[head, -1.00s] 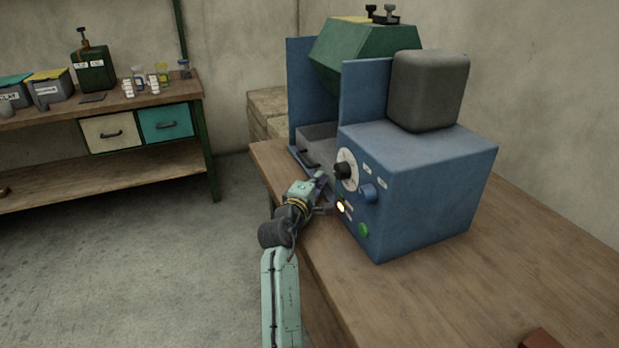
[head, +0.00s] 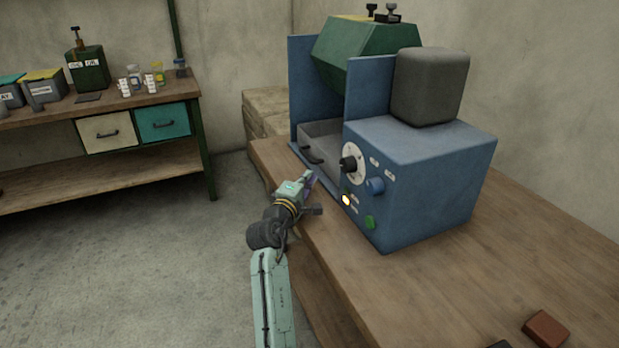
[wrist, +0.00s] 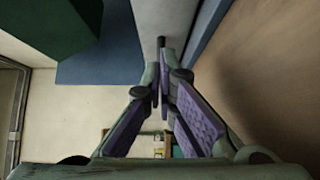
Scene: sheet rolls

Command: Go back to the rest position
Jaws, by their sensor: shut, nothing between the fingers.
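My gripper (head: 312,181) is at the front left of the blue machine (head: 425,190), over the near left edge of the wooden table. In the wrist view my gripper (wrist: 163,88) has its purple-padded fingers closed together at the tips, with nothing between them. In the head view it appears apart from the machine's black dial (head: 348,164), blue knob (head: 375,186) and green button (head: 370,222). A small lamp (head: 346,200) on the panel glows yellow. The machine carries a green drum (head: 365,55) and a grey rounded block (head: 431,85).
The machine stands on a wooden table (head: 470,285). A grey tray (head: 320,146) with a handle sits under the drum. A reddish-brown block (head: 546,328) lies at the front right. A workbench (head: 100,170) with drawers, boxes and jars stands at the left. The floor between is clear.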

